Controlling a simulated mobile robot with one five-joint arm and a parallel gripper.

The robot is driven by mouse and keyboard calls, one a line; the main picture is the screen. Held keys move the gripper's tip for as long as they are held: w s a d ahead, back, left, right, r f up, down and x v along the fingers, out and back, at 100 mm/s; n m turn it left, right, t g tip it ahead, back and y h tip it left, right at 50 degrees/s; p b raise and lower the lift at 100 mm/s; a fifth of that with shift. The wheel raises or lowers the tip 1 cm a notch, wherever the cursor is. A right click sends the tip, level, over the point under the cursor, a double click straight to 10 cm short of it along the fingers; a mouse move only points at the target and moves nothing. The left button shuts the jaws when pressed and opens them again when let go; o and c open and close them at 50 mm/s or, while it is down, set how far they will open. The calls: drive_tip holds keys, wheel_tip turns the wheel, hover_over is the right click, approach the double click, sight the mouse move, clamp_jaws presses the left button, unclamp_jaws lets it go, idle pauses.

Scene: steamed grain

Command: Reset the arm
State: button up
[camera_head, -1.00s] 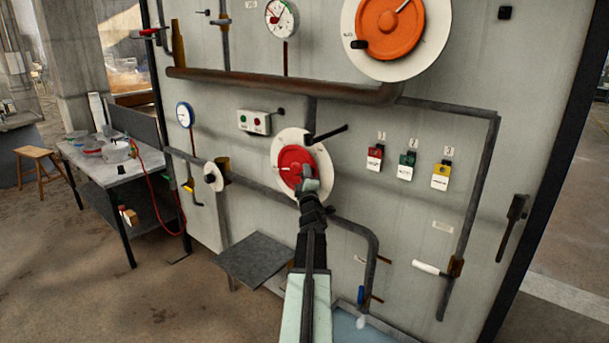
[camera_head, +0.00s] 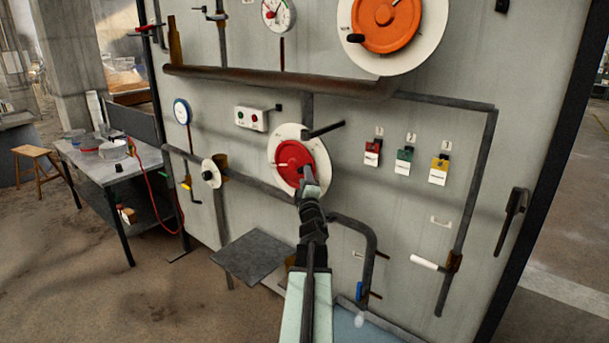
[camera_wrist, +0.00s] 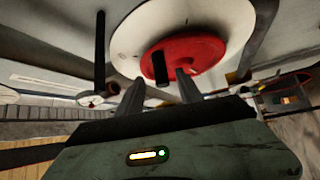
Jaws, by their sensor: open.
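My gripper (camera_head: 309,178) is at the end of my arm, which reaches up from the bottom of the head view. It is in front of the lower right part of the red wheel (camera_head: 290,158) on its white disc (camera_head: 318,150). In the wrist view, my gripper (camera_wrist: 158,88) has its two fingers apart, pointing at the red wheel (camera_wrist: 205,52). A dark peg (camera_wrist: 160,68) on the wheel shows between the fingertips. I cannot tell whether the fingers touch it. Nothing is visibly held.
A dark lever (camera_head: 326,130) sticks out above the red wheel. An orange wheel (camera_head: 385,22) is higher up. Pipes (camera_head: 270,82) and tags (camera_head: 404,160) are on the panel. A flat shelf (camera_head: 255,257) juts out below left. A workbench (camera_head: 105,165) stands at the left.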

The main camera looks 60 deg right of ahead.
drive_tip(key=shift+v, duration=1.2)
